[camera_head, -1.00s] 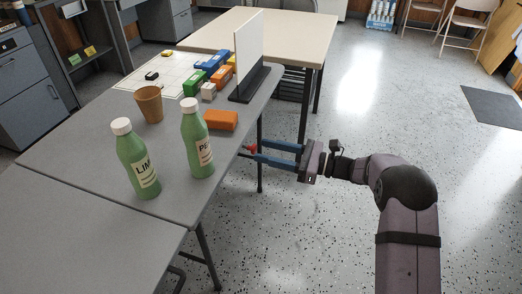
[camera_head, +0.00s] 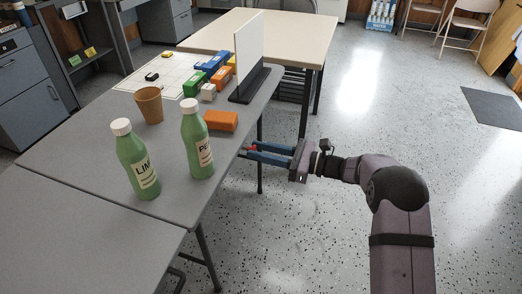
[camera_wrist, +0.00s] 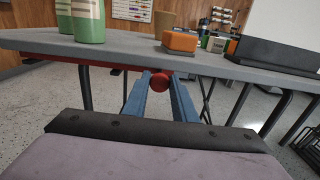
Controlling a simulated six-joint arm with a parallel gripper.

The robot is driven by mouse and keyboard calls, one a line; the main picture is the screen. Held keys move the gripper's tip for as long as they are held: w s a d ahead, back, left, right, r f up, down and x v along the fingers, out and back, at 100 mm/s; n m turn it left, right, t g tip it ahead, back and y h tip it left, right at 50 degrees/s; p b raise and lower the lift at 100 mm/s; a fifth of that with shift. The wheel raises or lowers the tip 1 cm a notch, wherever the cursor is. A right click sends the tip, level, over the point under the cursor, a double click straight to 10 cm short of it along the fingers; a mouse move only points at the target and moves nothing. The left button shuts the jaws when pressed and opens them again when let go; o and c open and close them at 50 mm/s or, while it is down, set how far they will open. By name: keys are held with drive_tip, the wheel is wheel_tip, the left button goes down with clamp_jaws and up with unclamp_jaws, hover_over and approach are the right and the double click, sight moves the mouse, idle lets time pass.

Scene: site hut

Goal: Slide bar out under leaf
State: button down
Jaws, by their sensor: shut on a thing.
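The grey table leaf (camera_head: 70,150) stands level at the left, and its underside edge crosses the wrist view (camera_wrist: 120,52). A red round knob (camera_wrist: 160,82), seen end-on, sits just below that edge. My gripper (camera_wrist: 160,80) has its two blue fingers closed on the knob from either side. In the head view my gripper (camera_head: 247,149) reaches in from the right at the table's edge, with a bit of red between the fingertips. A red strip (camera_wrist: 75,66) runs under the edge; whether it joins the knob cannot be told. Any bar behind the knob is hidden.
Two green bottles (camera_head: 137,165) (camera_head: 197,145), an orange block (camera_head: 221,121) and a brown cup (camera_head: 149,104) stand on the table. A white panel (camera_head: 249,50) on a dark base stands at its far edge. The floor right of the table is open.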

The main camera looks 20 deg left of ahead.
drive_tip(key=s+p, duration=0.5)
drive_tip(key=s, duration=1.5)
drive_tip(key=shift+s, duration=0.25)
drive_tip(key=c, duration=1.5)
unclamp_jaws()
drive_tip(key=shift+s, duration=0.1)
drive_tip(key=shift+o, duration=0.2)
drive_tip(key=shift+d, duration=0.15)
drive_tip(key=d, duration=0.7)
drive_tip(key=shift+p, duration=0.35)
